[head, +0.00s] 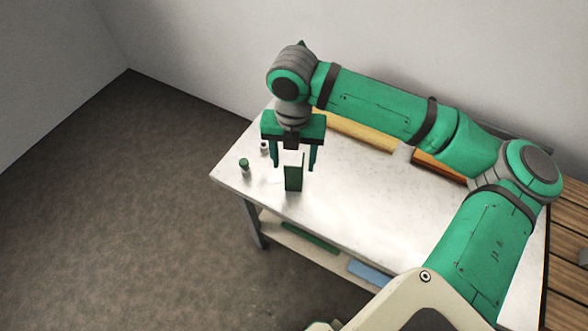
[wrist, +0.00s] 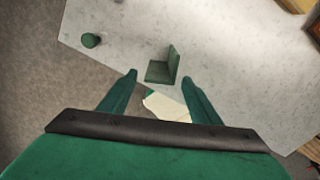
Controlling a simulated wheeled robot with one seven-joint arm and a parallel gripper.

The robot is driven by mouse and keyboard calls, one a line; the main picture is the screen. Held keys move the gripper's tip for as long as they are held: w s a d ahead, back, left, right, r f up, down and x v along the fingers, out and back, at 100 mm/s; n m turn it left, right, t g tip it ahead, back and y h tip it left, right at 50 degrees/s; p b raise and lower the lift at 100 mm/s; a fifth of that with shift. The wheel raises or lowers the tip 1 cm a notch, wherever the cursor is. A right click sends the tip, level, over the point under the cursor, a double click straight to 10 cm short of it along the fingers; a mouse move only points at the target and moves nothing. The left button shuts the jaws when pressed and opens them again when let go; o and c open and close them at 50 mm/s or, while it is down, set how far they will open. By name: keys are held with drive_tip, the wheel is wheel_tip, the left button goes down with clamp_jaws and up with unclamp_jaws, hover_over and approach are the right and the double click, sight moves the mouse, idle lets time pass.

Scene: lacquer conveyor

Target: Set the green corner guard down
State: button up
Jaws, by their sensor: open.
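The green corner guard (head: 293,178) stands upright on the white tabletop, towards its left end. In the wrist view the guard (wrist: 160,70) shows as an L shape, a little beyond my fingertips and between their lines. My gripper (head: 294,168) is open above and around the guard's place, with one finger to each side. In the wrist view my gripper's fingers (wrist: 160,76) are spread wide with nothing held between them. I cannot tell exactly how high the fingertips are above the table.
A small green-topped jar (head: 244,167) and a small pale jar (head: 264,147) stand left of my gripper. A yellow bar (head: 355,131) and an orange-brown piece (head: 438,166) lie along the wall side. The front middle of the table (head: 350,215) is clear.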

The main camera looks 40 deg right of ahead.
drive_tip(key=shift+r, duration=1.9)
